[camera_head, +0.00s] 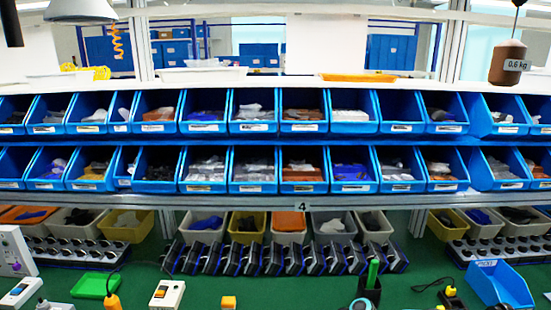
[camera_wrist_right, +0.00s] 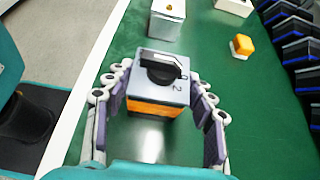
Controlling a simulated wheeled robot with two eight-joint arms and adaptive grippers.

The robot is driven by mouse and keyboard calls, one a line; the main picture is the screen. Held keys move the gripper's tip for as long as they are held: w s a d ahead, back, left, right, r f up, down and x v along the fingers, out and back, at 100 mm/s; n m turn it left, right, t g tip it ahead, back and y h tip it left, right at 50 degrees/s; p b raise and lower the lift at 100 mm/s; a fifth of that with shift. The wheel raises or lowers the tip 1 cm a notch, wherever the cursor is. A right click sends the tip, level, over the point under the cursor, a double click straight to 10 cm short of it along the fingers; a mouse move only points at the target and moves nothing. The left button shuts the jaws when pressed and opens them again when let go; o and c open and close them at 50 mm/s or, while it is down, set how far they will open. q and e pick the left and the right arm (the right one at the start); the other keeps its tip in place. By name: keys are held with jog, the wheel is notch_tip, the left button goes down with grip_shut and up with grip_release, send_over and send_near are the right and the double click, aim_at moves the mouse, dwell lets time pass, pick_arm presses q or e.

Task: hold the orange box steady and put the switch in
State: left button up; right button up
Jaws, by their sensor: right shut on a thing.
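In the right wrist view, my right gripper (camera_wrist_right: 160,78) has its two jointed fingers on either side of an orange box (camera_wrist_right: 155,107). The box has a grey face marked with a "2", and a black rotary knob (camera_wrist_right: 162,68) sits on this face. The fingers are shut on the box. The lower part of the box is partly hidden, and I cannot tell whether it touches the green surface. Which part is the separate switch is not clear. My left gripper is not in view.
An orange block on a white base (camera_wrist_right: 241,46) and a white box (camera_wrist_right: 168,18) stand beyond the gripper. Blue bins (camera_head: 205,170) fill the rack. A green tray (camera_head: 93,286) lies on the bench at left.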

jog(key=shift+r, duration=0.1)
dwell(0.4)
jog(key=shift+r+p, duration=3.1)
jog(key=shift+r, duration=1.35)
jog(key=shift+d, duration=0.1)
jog(key=shift+w+d+r+m+t, duration=0.1)
jog(key=shift+w+d+m+t, duration=0.15)
jog(key=shift+m+t, duration=0.25)
jog(key=d+r+m+t+h, duration=0.3)
jog(key=d+m+t+h, duration=0.1)
jog(key=d, duration=0.4)
jog(key=w+d+r+m+t+h, duration=0.1)
jog(key=d+r+m+t+h, duration=0.2)
jog(key=d+m+t, duration=0.3)
jog(key=d+m+h, duration=0.1)
jog(key=d+m, duration=0.1)
jog(key=m, duration=0.1)
jog(key=shift+w+r+m+t+h, duration=0.15)
jog(key=shift+w+m+t+h, duration=0.15)
